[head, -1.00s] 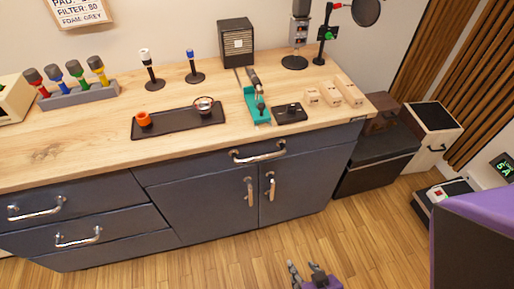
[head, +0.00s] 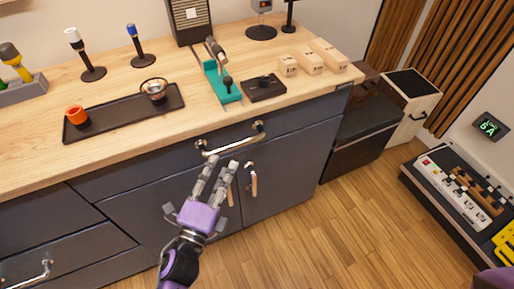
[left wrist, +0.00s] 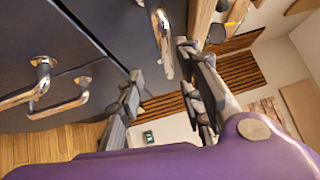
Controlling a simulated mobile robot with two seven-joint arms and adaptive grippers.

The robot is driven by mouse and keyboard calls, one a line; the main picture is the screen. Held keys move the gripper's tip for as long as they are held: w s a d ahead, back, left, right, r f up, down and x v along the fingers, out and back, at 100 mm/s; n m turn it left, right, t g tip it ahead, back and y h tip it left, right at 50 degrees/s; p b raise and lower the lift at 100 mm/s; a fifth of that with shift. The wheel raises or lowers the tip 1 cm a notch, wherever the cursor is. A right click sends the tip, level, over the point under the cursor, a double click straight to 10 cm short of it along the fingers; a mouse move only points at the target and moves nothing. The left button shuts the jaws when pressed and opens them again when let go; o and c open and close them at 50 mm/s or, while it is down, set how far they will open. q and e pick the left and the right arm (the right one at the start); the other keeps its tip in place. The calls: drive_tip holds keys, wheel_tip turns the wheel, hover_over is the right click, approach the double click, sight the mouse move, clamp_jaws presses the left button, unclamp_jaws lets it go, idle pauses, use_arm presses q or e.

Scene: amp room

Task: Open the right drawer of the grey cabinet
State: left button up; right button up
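The grey cabinet (head: 90,240) stands under a wooden top. Its right drawer (head: 300,118) is shut, with a wide metal handle (head: 230,139) across its front. My left gripper (head: 228,166) is open and empty, just below and in front of that handle in the head view, partly covering a door handle. In the left wrist view the drawer handle (left wrist: 162,42) shows ahead of the gap between my open left fingers (left wrist: 160,62). I cannot tell whether they touch it. My right gripper is not in view.
Two door handles (head: 253,180) stick out below the drawer; they also show in the left wrist view (left wrist: 60,102). A black tray (head: 125,112), a teal stand (head: 220,82) and wooden blocks (head: 310,60) are on the top. The floor (head: 320,230) in front is clear.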

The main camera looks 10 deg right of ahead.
sight(238, 147)
use_arm(q)
drive_tip(key=shift+m+h, duration=0.4)
drive_tip(key=shift+m, duration=0.2)
drive_tip(key=x, duration=0.6)
drive_tip(key=p+x, duration=0.1)
drive_tip(key=x, duration=0.2)
drive_tip(key=shift+s+d+r, duration=0.25)
drive_tip(key=shift+d+r, duration=0.05)
drive_tip(key=shift+r, duration=0.1)
drive_tip(key=shift+c, duration=0.4)
clamp_jaws()
